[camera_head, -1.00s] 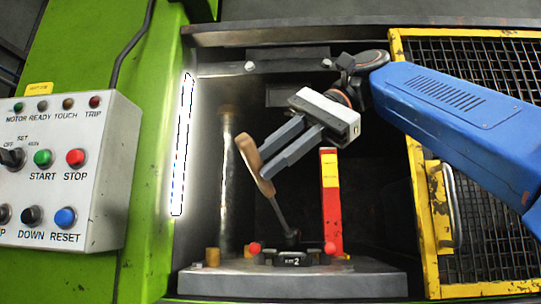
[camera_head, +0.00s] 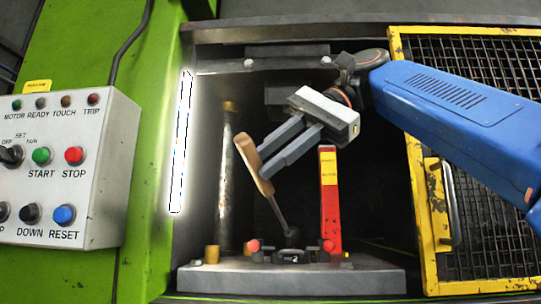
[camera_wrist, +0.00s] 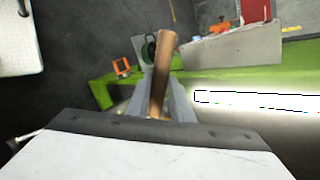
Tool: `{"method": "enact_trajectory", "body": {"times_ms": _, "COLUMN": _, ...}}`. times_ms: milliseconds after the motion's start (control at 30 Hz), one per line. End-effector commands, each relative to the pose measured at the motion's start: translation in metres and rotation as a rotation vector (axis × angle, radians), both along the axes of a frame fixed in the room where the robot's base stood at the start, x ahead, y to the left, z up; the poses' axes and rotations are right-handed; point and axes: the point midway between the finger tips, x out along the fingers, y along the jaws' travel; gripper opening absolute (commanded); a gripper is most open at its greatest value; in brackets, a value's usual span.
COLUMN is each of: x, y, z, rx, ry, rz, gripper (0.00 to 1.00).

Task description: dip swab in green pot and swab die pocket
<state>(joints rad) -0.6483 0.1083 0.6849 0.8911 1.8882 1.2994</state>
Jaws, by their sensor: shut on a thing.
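My gripper (camera_head: 262,166) is shut on the wooden handle of the swab (camera_head: 252,160), inside the press opening. The swab slants down and right, with its thin shaft ending in a dark head just above the die (camera_head: 290,256). I cannot tell whether the head touches the die pocket. In the wrist view the swab's handle (camera_wrist: 161,70) stands up between the fingers. The die sits low in the press on a grey bed and its pocket is small and partly hidden by the swab head.
A red and yellow post (camera_head: 329,200) stands just right of the swab, and a metal column (camera_head: 227,180) to its left. A yellow mesh guard (camera_head: 480,130) borders the right side. The control box (camera_head: 70,165) is at far left. A bright light strip (camera_head: 182,140) lines the left wall.

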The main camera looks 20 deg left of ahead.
Motion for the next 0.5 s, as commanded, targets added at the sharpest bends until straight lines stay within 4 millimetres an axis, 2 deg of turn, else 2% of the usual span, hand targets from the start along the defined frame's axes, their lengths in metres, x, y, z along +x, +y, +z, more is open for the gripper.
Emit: {"method": "enact_trajectory", "body": {"times_ms": 500, "x": 0.0001, "y": 0.0, "z": -0.0057, "rx": 0.0, "ry": -0.001, "rz": 0.001, "gripper": 0.0}}
